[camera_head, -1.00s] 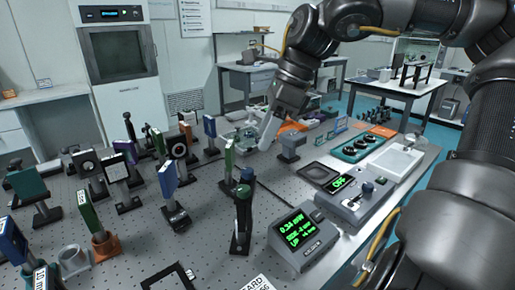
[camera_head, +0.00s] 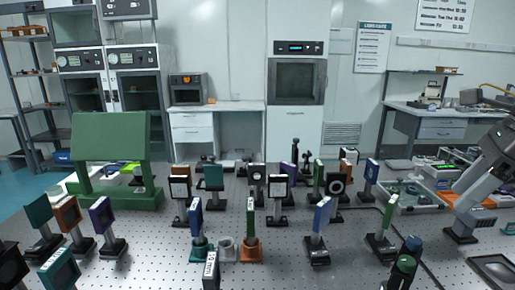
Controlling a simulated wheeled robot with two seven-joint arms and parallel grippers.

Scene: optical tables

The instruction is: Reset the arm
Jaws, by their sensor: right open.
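My right gripper (camera_head: 466,190) is at the right edge of the head view, pointing down and to the left, open. It is just right of a clear tray (camera_head: 414,198) holding glassware and above the optical table (camera_head: 340,260). I cannot tell whether it touches anything. Nothing shows held in it. Only the end of my right arm is in view. My left gripper and left arm are not in view.
Upright optic mounts crowd the table, among them a blue-plated one (camera_head: 320,215) and a purple one (camera_head: 102,215). A green frame (camera_head: 112,140) stands at the left. Cabinets line the back wall.

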